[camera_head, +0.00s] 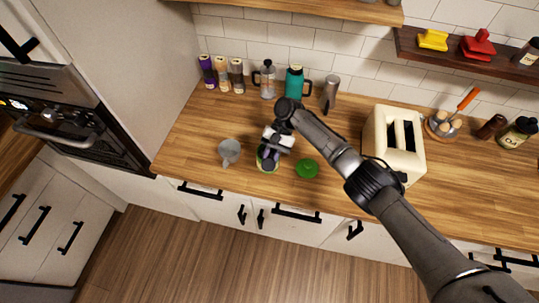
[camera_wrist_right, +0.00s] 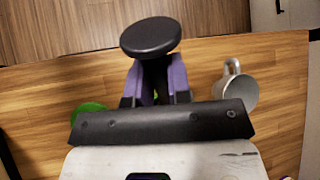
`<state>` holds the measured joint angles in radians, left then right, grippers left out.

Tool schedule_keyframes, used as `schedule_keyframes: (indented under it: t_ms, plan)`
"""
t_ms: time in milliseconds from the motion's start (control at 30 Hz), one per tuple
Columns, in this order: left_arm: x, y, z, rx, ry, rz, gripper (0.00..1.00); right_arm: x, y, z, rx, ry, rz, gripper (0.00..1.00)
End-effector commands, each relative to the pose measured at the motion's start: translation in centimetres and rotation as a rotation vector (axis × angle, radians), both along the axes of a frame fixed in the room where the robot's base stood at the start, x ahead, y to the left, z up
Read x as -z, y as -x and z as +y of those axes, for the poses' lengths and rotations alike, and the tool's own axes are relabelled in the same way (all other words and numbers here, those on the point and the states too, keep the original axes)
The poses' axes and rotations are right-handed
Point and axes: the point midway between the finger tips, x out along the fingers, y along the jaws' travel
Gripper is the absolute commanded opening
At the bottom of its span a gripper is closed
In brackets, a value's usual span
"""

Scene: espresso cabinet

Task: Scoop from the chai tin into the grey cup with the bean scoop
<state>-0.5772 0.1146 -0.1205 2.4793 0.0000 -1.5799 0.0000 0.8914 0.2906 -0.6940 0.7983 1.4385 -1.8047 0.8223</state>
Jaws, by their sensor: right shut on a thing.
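The grey cup (camera_head: 229,152) stands on the counter left of my right gripper (camera_head: 268,153), with its handle toward the front; it also shows in the wrist view (camera_wrist_right: 240,90). The chai tin (camera_head: 267,168) stands right of the cup, directly under my right gripper and mostly hidden by it. The gripper's purple fingers are shut on the bean scoop, whose black round end (camera_wrist_right: 151,37) shows in the wrist view. The scoop's other end is hidden, so I cannot tell whether it is inside the tin. My left gripper is not in view.
A green lid (camera_head: 306,168) lies right of the tin. A cream toaster (camera_head: 394,145) stands further right. Several jars, a French press (camera_head: 267,79), a teal mug (camera_head: 295,82) and a grey tumbler (camera_head: 330,94) stand along the wall. The counter left of the cup is clear.

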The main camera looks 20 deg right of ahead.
Motion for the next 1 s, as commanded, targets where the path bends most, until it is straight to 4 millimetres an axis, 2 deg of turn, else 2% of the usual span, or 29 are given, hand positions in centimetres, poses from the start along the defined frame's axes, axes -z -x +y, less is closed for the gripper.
schedule_keyframes:
  t_ms: [500,700,1000]
  plan:
    - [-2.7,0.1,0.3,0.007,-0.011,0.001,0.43,0.8,1.5,0.5,-0.003,0.073,-0.195,0.0]
    - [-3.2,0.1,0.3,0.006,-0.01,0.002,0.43,1.4,2.2,0.8,-0.003,0.112,-0.299,0.0]
    - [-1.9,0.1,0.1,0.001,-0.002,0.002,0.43,2.4,3.1,1.1,-0.004,0.207,-0.554,0.0]
